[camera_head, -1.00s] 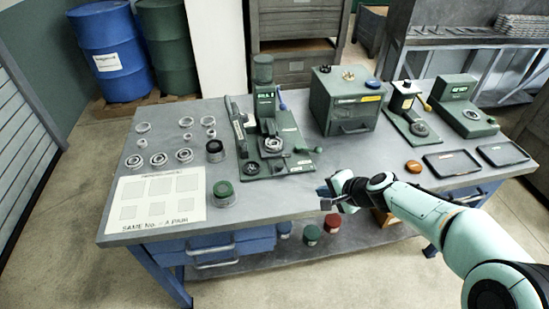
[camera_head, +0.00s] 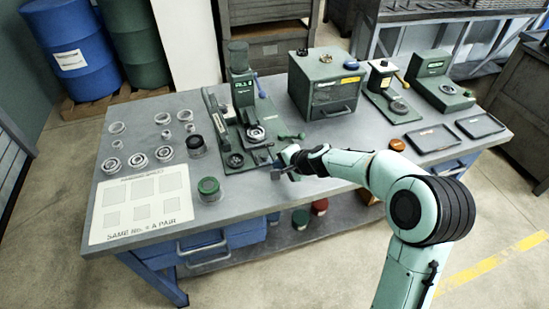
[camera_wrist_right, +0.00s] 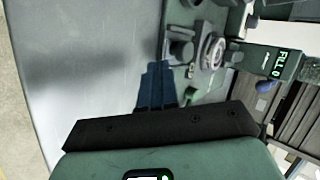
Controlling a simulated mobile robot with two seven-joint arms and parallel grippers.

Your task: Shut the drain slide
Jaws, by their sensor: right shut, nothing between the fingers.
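The green ring grinder (camera_head: 238,88) stands on the grey bench left of centre, with a ring-shaped metal part (camera_head: 256,134) on its base. The grinder also shows in the wrist view (camera_wrist_right: 285,62), turned sideways. A small grey metal fitting (camera_wrist_right: 180,48) sits at the near side of its base; I cannot tell whether this is the drain slide. My right gripper (camera_head: 276,167) is at the front right corner of the grinder base. In the wrist view its blue fingers (camera_wrist_right: 158,70) are together and empty, close to the fitting; contact is unclear. My left gripper is out of view.
A green-lidded jar (camera_head: 209,190) and a dark-topped jar (camera_head: 196,146) stand left of the grinder. Several rings and a white card (camera_head: 140,205) lie further left. A green box (camera_head: 325,85) stands behind right. The front bench strip is mostly clear.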

